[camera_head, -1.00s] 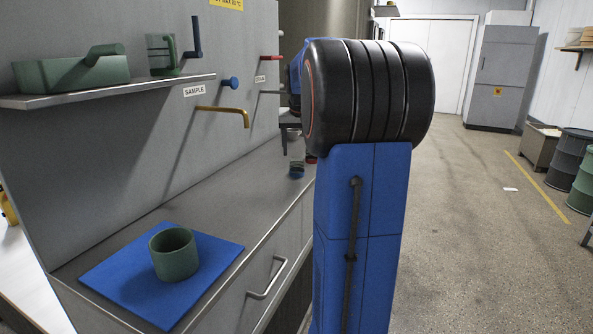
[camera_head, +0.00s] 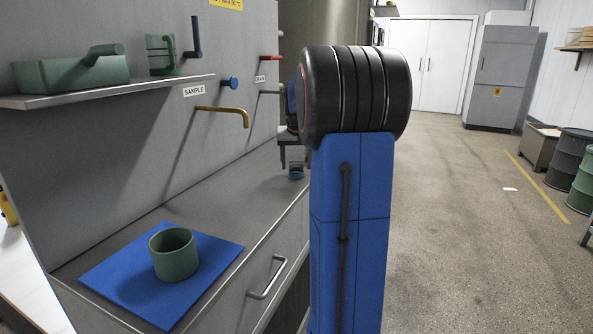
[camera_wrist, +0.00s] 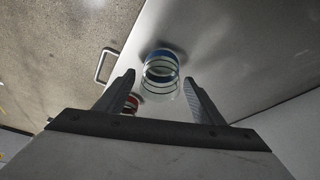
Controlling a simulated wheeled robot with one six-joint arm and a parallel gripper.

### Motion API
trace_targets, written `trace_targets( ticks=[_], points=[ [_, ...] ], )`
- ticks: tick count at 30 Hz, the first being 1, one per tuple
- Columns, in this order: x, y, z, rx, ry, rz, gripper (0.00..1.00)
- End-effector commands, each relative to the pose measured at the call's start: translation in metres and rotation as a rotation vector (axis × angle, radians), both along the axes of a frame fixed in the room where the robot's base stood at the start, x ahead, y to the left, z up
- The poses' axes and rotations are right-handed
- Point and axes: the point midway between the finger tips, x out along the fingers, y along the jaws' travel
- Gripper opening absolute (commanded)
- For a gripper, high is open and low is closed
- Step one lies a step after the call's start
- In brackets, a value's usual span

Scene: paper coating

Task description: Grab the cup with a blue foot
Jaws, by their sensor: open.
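A clear cup with a blue foot (camera_wrist: 160,70) stands on the grey counter. It shows in the wrist view between the two fingers in the picture, with a gap on each side. In the head view the cup (camera_head: 296,173) is small, at the counter's far end, its upper part hidden by my gripper. My gripper (camera_wrist: 159,77) is open and empty, its fingers on either side of the cup. I cannot tell how deep the cup sits between them.
A partly hidden red-coloured thing (camera_wrist: 132,102) shows beside the left finger. A drawer handle (camera_wrist: 106,66) lies left of the cup. In the head view, a green cup (camera_head: 174,254) stands on a blue mat (camera_head: 110,280). A brass tap (camera_head: 225,112) juts from the panel.

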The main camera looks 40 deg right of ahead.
Motion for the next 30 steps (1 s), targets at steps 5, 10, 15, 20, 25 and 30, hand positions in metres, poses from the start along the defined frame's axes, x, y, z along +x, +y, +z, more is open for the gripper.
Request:
trace_targets(
  ticks=[5,10,15,20,25,30],
  points=[
    [0.0,0.0,0.0,0.0,0.0,0.0,0.27],
    [0.0,0.0,0.0,0.0,0.0,0.0,0.17],
    [0.0,0.0,0.002,-0.001,-0.001,0.0,0.17],
    [0.001,0.0,0.018,-0.002,-0.002,0.0,0.17],
    [0.001,-0.001,0.049,-0.002,-0.002,0.0,0.17],
    [0.0,0.0,0.077,-0.001,-0.001,0.0,0.17]
  ],
)
